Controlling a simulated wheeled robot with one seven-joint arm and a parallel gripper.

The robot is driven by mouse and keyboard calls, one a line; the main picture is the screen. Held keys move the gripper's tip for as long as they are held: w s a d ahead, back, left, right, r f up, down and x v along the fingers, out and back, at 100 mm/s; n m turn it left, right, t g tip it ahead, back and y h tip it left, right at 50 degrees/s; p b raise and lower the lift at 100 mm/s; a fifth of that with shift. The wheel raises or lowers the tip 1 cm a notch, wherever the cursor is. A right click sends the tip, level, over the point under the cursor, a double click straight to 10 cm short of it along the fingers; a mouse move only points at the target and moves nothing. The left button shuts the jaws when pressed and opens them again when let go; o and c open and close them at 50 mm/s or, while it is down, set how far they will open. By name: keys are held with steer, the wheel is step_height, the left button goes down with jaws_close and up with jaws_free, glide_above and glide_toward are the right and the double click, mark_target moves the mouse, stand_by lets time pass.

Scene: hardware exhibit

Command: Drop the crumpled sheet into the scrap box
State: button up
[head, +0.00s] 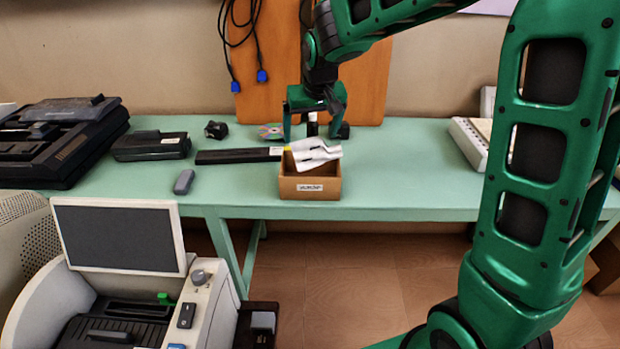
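The scrap box (310,188) is a small open brown box with a white label on its front, standing at the front edge of the green table. A white crumpled sheet (316,154) with dark marks lies at the box's opening, partly sticking up above the rim. Its lower part is hidden, so I cannot tell how deep it sits. My gripper (315,132) points down just above and behind the sheet in the picture. Its two green fingers are spread wide, and no sheet shows gripped between them.
Left of the box on the table (240,190) are a long black bar (238,156), a grey handheld item (184,181), a disc (270,131) and black machines (60,140). A dark cylinder (312,122) shows between my fingers. A pale keyboard-like device (470,143) is right; table between is clear.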

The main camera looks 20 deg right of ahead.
steer(key=shift+r, duration=0.1)
steer(key=v, duration=1)
steer(key=shift+r, duration=0.2)
steer(key=shift+s, duration=0.15)
steer(key=s+d+f+m+g, duration=0.2)
steer(key=s+d+f, duration=0.2)
steer(key=s+d, duration=0.7)
steer(key=s+d+f+m+g, duration=0.1)
steer(key=s+d+f+m, duration=0.15)
steer(key=s+d, duration=0.85)
steer(key=s+a+f, duration=0.1)
steer(key=s+f, duration=0.1)
steer(key=s, duration=0.4)
steer(key=s+a+f+m+g, duration=0.1)
steer(key=s+f, duration=0.2)
steer(key=s, duration=0.4)
steer(key=shift+s+a, duration=0.3)
steer(key=shift+a, duration=0.05)
